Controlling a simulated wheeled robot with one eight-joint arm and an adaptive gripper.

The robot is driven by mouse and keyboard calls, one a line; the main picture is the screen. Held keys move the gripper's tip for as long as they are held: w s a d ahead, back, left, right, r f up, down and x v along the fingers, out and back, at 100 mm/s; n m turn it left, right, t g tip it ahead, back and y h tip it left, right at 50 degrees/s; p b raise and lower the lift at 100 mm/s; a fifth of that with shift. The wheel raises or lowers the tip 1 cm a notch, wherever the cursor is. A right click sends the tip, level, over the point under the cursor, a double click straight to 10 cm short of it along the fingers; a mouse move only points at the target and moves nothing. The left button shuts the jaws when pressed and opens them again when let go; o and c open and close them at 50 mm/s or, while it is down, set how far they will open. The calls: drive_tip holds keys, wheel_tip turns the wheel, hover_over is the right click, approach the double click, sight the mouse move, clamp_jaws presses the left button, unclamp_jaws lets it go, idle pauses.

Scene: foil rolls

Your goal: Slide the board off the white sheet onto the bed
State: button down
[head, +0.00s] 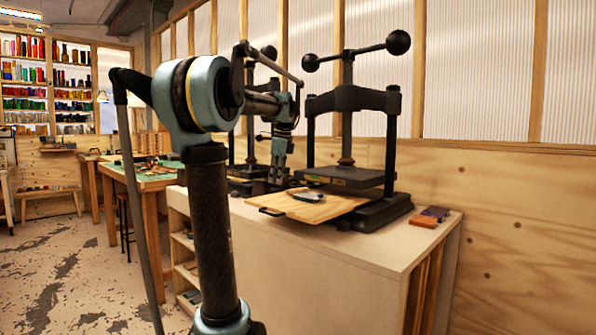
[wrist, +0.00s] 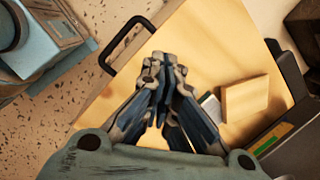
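A wooden board with a black handle (head: 325,208) juts forward from the right-hand press; it also shows in the wrist view (wrist: 185,50). A small pale block (wrist: 245,98) lies on it in the wrist view, with a sliver of white (wrist: 210,106) at its left edge. I cannot tell whether that is the white sheet. In the head view my gripper (head: 275,183) is at the board's back left.
The right-hand press has a heavy black base (head: 385,212) and posts. Another press (head: 242,172) stands behind my arm. Orange and dark blocks (head: 424,221) lie at the counter's right end. The counter front (head: 350,245) is clear. A green-topped table (head: 150,180) stands left.

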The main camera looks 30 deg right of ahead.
drive_tip(key=s+a+f+n, duration=0.4)
drive_tip(key=a+f+n, duration=0.2)
drive_tip(key=a, duration=0.5)
drive_tip(key=s+a+f+n, duration=0.4)
drive_tip(key=a+f+n, duration=0.2)
drive_tip(key=a, duration=0.5)
drive_tip(key=s+a+f+n, duration=0.6)
drive_tip(key=s+f+n, duration=0.1)
drive_tip(key=f, duration=0.3)
drive_tip(key=s+a+f+n, duration=0.5)
drive_tip(key=s+f+n, duration=0.3)
drive_tip(key=f, duration=0.3)
drive_tip(key=shift+a+h, duration=0.3)
drive_tip(key=shift+a, duration=0.05)
